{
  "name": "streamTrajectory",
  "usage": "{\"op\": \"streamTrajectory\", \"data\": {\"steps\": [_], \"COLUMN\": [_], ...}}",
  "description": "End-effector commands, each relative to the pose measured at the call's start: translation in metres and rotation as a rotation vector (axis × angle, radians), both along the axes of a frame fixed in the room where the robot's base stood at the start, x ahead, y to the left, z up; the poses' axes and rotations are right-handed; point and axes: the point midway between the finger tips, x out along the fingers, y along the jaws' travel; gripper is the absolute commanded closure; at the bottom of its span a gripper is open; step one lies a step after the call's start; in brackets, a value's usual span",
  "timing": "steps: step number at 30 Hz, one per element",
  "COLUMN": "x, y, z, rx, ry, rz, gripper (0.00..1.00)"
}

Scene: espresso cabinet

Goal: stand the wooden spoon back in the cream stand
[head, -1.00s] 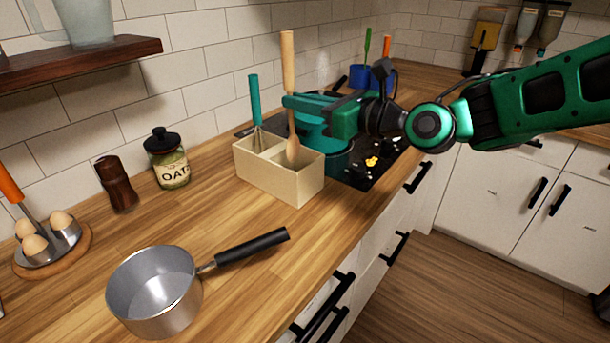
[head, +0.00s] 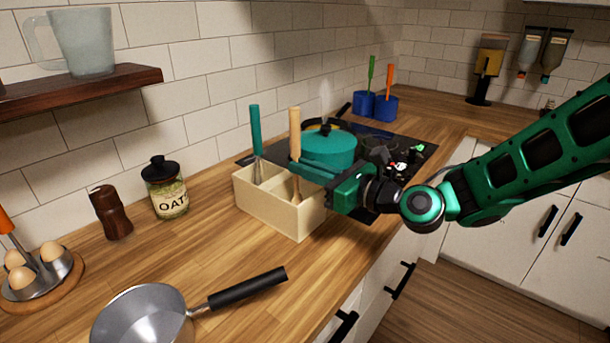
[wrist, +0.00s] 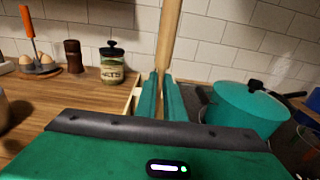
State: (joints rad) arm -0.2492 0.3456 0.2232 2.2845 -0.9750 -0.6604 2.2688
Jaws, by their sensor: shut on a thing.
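The wooden spoon (head: 294,132) is upright, handle up, with its lower part inside the right compartment of the cream stand (head: 272,212). In the head view the stand's walls hide the spoon's lower end, so I cannot tell if it touches the bottom. My gripper (head: 296,166) is shut on the spoon's handle, just above the stand's rim. The wrist view shows the handle (wrist: 168,40) rising between the two green fingers (wrist: 161,92). A teal-handled whisk (head: 256,132) stands in the left compartment.
A teal pot (head: 328,146) sits on the black hob behind my gripper. A saucepan (head: 140,315) lies at front left, its black handle pointing at the stand. An oats jar (head: 168,190) and brown mill (head: 111,213) stand left. Counter between jar and stand is clear.

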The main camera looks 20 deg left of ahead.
Motion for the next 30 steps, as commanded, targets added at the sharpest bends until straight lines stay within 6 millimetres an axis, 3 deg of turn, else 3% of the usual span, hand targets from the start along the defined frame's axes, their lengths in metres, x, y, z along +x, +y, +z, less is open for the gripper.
{"op": "streamTrajectory", "data": {"steps": [4, 16, 19, 30], "x": [0.0, 0.0, 0.0, 0.0], "y": [0.0, 0.0, 0.0, 0.0], "z": [-0.014, -0.017, -0.017, -0.015], "rx": [0.0, 0.0, 0.001, 0.0], "ry": [0.001, 0.0, -0.001, -0.002], "rz": [0.0, -0.001, -0.001, 0.0], "gripper": [1.0, 1.0, 0.73, 0.73]}}
